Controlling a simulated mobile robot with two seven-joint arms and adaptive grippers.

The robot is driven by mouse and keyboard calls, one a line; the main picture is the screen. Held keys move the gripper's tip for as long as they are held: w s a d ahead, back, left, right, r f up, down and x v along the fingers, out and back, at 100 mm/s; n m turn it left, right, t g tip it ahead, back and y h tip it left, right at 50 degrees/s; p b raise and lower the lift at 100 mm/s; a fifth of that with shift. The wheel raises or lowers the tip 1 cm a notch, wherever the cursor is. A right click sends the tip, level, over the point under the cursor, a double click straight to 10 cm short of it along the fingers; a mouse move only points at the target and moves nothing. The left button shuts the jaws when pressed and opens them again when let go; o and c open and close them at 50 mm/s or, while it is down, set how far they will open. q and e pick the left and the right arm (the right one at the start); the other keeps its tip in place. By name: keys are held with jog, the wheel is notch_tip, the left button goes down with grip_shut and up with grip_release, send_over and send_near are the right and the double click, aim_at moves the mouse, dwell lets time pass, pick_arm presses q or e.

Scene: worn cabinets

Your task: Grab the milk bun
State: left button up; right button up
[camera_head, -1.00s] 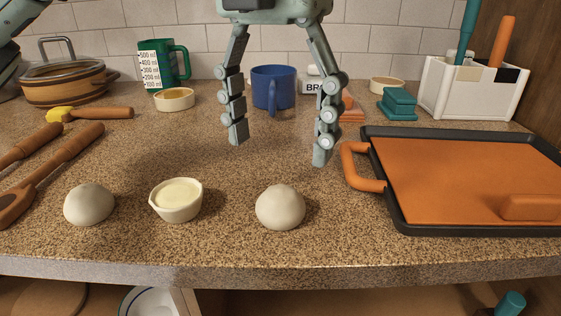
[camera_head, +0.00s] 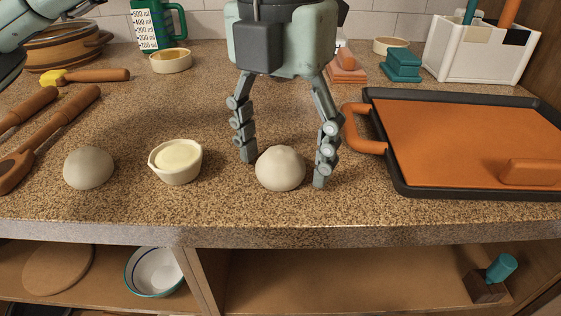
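Two pale, round, bun-like balls lie on the speckled counter, one in the middle (camera_head: 280,168) and one at the left (camera_head: 89,168). They look alike, and I cannot tell which is called the milk bun. My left gripper (camera_head: 284,172) reaches down over the middle bun. Its fingers are open, one on each side of the bun. The left finger is very close to the bun, and contact there is unclear. A gap shows at the right finger. My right gripper is not in view.
A small cream-filled bowl (camera_head: 176,162) stands between the buns. A black-rimmed orange tray (camera_head: 470,145) with an orange handle (camera_head: 362,128) lies close on the right. Wooden utensils (camera_head: 50,135) lie left. The counter's front edge (camera_head: 280,234) is near, with open shelves below.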

pick_arm(q)
jog(key=c, duration=1.1)
jog(key=shift+c, duration=0.2)
